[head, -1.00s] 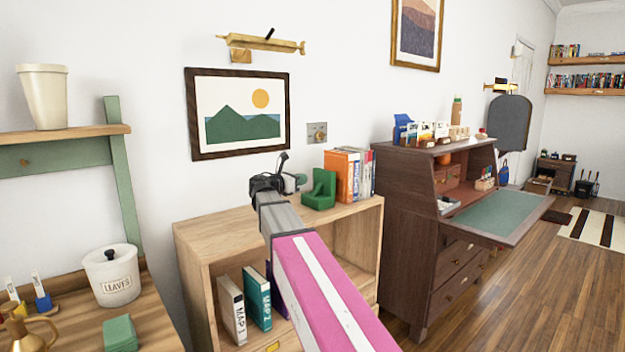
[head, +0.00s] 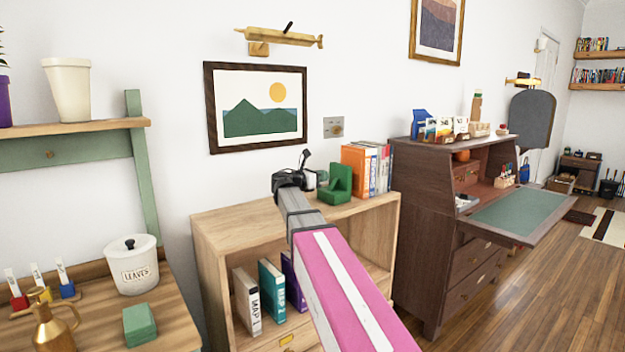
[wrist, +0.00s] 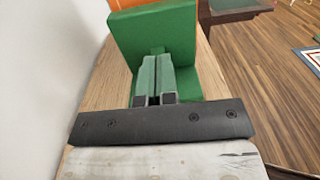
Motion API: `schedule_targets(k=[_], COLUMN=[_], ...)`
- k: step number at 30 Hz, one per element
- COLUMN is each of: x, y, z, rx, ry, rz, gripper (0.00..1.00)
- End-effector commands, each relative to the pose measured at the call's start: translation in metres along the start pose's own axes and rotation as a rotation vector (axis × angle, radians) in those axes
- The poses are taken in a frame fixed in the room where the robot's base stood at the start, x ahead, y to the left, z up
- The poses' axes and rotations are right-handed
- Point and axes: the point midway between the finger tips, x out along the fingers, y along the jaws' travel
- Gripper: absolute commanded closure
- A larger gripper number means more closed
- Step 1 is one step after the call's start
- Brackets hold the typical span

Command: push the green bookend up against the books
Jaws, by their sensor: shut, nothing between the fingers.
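The green bookend (head: 341,180) stands upright on top of the light wooden bookcase (head: 240,222), left of the row of books (head: 366,168), whose nearest one is orange. In the wrist view the bookend (wrist: 180,30) fills the top middle, with a strip of orange (wrist: 122,4) behind its upright plate. The head view does not show clearly whether bookend and books touch. My gripper (head: 320,180) is at the bookend's left side. Its shut, empty fingers (wrist: 156,65) are over the bookend's base, pointing at the upright plate. I cannot tell whether they touch it.
A framed picture (head: 256,107) and a wall plate (head: 333,127) are on the wall behind. The dark desk (head: 420,200) stands right of the bookcase. The bookcase top left of my gripper is clear.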

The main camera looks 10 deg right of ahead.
Motion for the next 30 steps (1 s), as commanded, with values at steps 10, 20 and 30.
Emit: schedule_targets(k=[10,20,30], x=[0.05,0.057,0.07], y=[0.001,0.0,0.001], z=[0.0,0.0,0.0], rx=[0.0,0.0,0.0], ry=[0.0,0.0,0.0], rz=[-0.001,0.001,-0.001], gripper=[1.0,1.0,1.0])
